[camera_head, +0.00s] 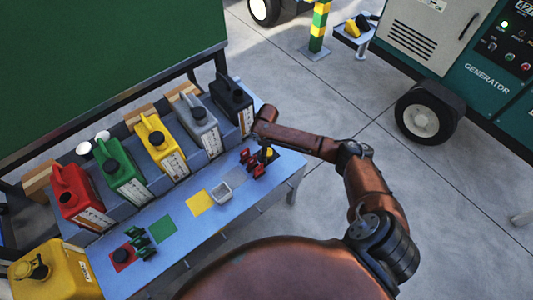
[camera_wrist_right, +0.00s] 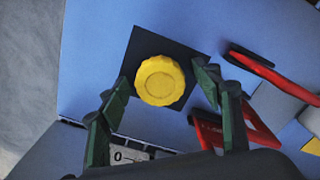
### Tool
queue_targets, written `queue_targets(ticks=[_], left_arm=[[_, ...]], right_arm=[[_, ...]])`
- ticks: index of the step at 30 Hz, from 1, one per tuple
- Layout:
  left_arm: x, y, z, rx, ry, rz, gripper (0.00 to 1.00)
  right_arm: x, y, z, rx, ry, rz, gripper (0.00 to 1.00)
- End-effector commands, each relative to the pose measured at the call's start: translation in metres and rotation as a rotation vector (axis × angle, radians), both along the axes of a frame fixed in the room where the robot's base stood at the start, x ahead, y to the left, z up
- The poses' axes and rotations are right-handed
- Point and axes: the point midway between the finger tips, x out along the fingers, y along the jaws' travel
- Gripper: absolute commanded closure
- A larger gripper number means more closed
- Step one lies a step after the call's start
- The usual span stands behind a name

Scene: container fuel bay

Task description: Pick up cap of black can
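The black can (camera_head: 232,100) stands at the right end of the row of cans at the back of the table. A round, ribbed yellow cap (camera_wrist_right: 160,80) lies on a dark square (camera_wrist_right: 147,45) on the blue table. The cap also shows small in the head view (camera_head: 270,153). My right gripper (camera_wrist_right: 160,88) is above the cap with its green-padded fingers spread to either side, apart from it. In the head view my arm reaches over the table's right end and hides most of these fingers. My left gripper is not in view.
Red clamp-like pieces (camera_wrist_right: 265,70) lie close right of the dark square. Red, green, yellow and grey cans stand behind. A generator (camera_head: 440,50) stands apart at right.

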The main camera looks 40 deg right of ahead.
Motion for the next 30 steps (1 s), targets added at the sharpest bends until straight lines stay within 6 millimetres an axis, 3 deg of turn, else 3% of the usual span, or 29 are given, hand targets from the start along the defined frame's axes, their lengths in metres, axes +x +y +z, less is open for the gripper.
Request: queue_targets(ticks=[15,24,30], left_arm=[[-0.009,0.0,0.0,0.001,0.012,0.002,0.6],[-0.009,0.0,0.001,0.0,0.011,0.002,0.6],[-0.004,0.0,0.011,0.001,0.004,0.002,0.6]], right_arm=[[0.0,0.0,0.0,0.0,0.001,0.0,0.78],[0.0,0.0,0.003,0.0,0.0,0.0,0.78],[0.0,0.0,0.022,0.001,-0.002,-0.001,0.78]])
